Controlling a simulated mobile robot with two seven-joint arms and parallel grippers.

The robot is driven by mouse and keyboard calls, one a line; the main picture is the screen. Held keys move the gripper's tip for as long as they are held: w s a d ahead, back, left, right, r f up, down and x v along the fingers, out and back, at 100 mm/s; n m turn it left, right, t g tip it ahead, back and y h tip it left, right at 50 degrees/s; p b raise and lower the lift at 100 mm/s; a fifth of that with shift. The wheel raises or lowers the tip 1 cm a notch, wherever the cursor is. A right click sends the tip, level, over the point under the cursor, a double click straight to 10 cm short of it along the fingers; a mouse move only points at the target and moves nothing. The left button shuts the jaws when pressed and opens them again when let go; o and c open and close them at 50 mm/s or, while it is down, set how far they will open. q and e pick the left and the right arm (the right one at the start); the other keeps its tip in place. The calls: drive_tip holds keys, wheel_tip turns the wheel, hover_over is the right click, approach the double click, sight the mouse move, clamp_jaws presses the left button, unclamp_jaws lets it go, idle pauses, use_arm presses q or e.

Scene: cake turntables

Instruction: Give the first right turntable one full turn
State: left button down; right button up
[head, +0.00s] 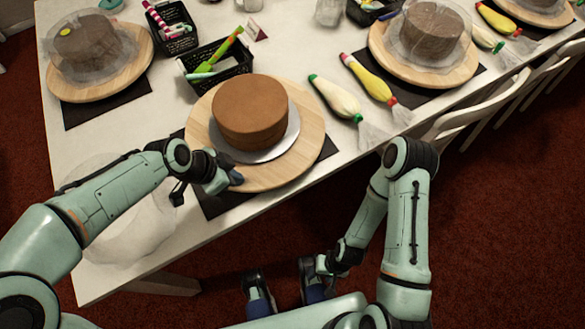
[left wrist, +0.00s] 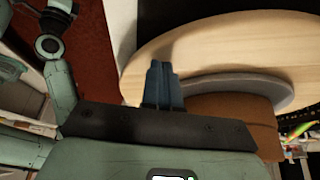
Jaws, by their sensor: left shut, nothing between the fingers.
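The nearest turntable (head: 200,128) is a round light-wood disc on a dark mat. A bare brown cake (head: 250,108) stands on it on a grey board (head: 290,138). My left gripper (head: 234,178) is shut and empty at the turntable's near-left rim. In the left wrist view its blue fingers (left wrist: 162,82) lie together over the turntable's edge (left wrist: 210,55), with the board and cake beside them. Whether the fingertips touch the wood I cannot tell. My right gripper (head: 286,292) is open and empty, below the table's near edge.
A black basket (head: 222,70) with coloured tools stands behind the turntable. Piping bags (head: 337,97) lie to its right. Covered cakes stand on other turntables at the back left (head: 110,85) and back right (head: 455,72). White chairs (head: 470,115) line the right edge.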

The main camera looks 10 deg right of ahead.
sight(290, 175)
use_arm(q)
drive_tip(key=d, duration=0.1)
drive_tip(key=s+d, duration=0.1)
drive_tip(key=d, duration=0.3)
drive_tip(key=shift+s+d+f+b, duration=0.15)
drive_tip(key=shift+s+d+b, duration=0.15)
drive_tip(key=shift+s, duration=0.1)
drive_tip(key=shift+a, duration=0.1)
drive_tip(key=d, duration=0.6)
drive_tip(key=shift+w+d, duration=0.2)
drive_tip(key=shift+d, duration=0.05)
wheel_tip(290, 175, up, 3)
drive_tip(key=shift+r+p, duration=0.1)
drive_tip(key=shift+p, duration=0.95)
